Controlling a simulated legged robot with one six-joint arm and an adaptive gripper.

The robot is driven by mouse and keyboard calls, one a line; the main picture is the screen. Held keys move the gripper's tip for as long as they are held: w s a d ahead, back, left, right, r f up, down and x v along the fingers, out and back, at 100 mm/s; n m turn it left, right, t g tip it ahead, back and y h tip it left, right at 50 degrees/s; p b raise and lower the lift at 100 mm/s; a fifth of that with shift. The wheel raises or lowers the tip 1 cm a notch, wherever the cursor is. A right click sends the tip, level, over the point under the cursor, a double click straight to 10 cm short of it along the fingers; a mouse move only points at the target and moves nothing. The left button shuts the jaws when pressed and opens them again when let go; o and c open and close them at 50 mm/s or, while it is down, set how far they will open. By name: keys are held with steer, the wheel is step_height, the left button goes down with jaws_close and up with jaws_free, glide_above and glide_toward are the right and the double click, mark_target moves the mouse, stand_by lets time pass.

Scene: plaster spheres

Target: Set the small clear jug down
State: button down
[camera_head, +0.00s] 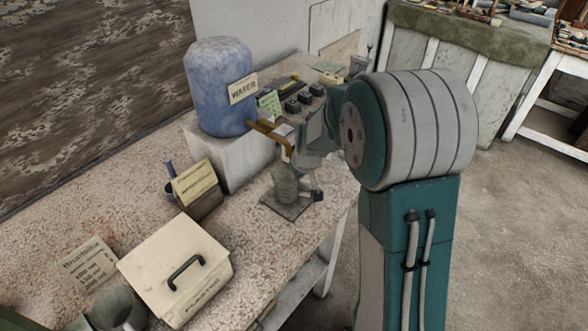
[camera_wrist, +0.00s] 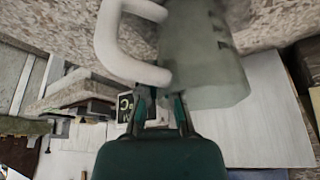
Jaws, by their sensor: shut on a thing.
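The small clear jug (camera_head: 286,186) shows in the head view as a greyish see-through shape just above or on a dark square plate (camera_head: 272,204) on the worktop. I cannot tell if its base touches the plate. In the wrist view the jug's cloudy body (camera_wrist: 205,62) has dark marks on its side, and its thick pale handle (camera_wrist: 108,42) loops to the left. My gripper (camera_wrist: 163,100) is shut on the jug at the handle side. In the head view my arm's end partly hides the jug's top.
A blue water container (camera_head: 215,85) with a brass tap stands on a white block (camera_head: 236,160) behind. A small box (camera_head: 196,187) and a cream lidded box (camera_head: 172,262) stand nearer the front left. Speckled worktop (camera_head: 245,240) between them and the plate is clear.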

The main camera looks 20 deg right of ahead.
steer(key=shift+s+d, duration=0.1)
steer(key=shift+d, duration=0.1)
steer(key=c, duration=0.8)
jaws_free()
steer(key=shift+d+f, duration=0.1)
steer(key=shift+a, duration=0.2)
steer(key=shift+r, duration=0.35)
steer(key=a+v, duration=0.1)
steer(key=v, duration=1.1)
steer(key=s+r, duration=0.3)
steer(key=s, duration=0.8)
steer(key=s+a+r+m+t, duration=0.1)
steer(key=s+r, duration=0.3)
steer(key=s, duration=0.8)
steer(key=shift+s+h, duration=0.3)
